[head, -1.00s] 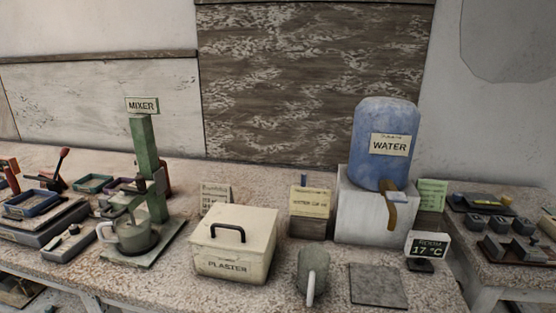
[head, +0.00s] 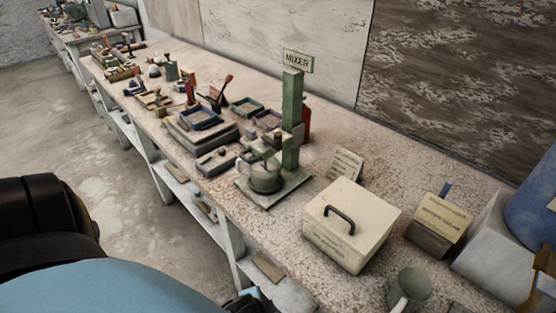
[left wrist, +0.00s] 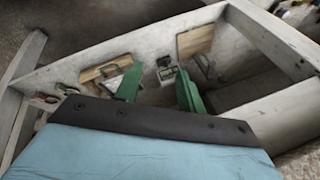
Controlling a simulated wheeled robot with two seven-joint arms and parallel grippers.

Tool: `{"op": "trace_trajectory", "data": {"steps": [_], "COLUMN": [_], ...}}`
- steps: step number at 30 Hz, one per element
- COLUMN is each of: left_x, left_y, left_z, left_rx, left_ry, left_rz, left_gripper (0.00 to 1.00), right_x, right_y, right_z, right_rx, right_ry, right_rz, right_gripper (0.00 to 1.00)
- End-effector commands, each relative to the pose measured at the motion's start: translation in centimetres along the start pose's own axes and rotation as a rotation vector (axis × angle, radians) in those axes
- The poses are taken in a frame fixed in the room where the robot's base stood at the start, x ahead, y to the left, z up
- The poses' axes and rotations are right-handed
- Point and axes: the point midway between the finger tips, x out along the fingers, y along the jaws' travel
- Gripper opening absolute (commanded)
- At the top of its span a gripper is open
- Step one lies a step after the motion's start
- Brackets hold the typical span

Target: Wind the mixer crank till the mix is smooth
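The mixer (head: 291,117) is a green upright post with a "MIXER" sign (head: 298,60) on top, standing on a flat base plate on the bench. A grey mug-like pot (head: 265,178) with a handle sits on the plate under the mixer's head. The crank is too small to make out clearly, and the mix inside the pot cannot be judged. My left gripper (left wrist: 158,88) shows two green fingers spread apart with nothing between them, low by the bench's under-shelf. My left arm fills the lower left of the head view, away from the mixer. My right gripper is out of view.
A plaster box (head: 352,225) with a black handle stands right of the mixer. A red-handled lever tool (head: 222,92) and several trays stand to its left. The bench's front edge and legs lie between my left arm and the mixer. Boards (left wrist: 196,40) lie on the under-shelf.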

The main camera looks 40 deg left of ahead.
Motion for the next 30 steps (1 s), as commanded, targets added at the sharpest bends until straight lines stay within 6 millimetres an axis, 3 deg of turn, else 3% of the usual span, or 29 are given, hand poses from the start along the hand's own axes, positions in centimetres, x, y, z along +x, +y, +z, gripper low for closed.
{"op": "trace_trajectory", "data": {"steps": [1,8,9,16,21,25,30], "left_x": [-3.3,-12.9,-14.3,-16.8,-21.0,-24.3,-26.8], "left_y": [-1.8,-7.6,-9.2,-15.2,-20.0,-22.4,-23.6], "left_z": [-1.6,-5.3,-5.9,-8.0,-10.6,-12.7,-14.6], "left_rx": [0.004,0.037,0.089,0.512,0.975,1.337,1.646], "left_ry": [0.014,0.036,0.036,-0.038,-0.243,-0.479,-0.728], "left_rz": [-0.026,-0.144,-0.201,-0.518,-0.801,-0.962,-1.050], "left_gripper": [0.39,0.39,0.39,0.39,0.39,0.39,0.39], "right_x": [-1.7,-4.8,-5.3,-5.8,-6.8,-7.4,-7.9], "right_y": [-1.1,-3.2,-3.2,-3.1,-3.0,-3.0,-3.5], "right_z": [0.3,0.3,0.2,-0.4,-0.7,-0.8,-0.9], "right_rx": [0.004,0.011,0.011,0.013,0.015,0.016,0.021], "right_ry": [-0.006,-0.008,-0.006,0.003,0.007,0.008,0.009], "right_rz": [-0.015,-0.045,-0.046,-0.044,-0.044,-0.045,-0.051], "right_gripper": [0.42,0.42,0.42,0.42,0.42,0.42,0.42]}}
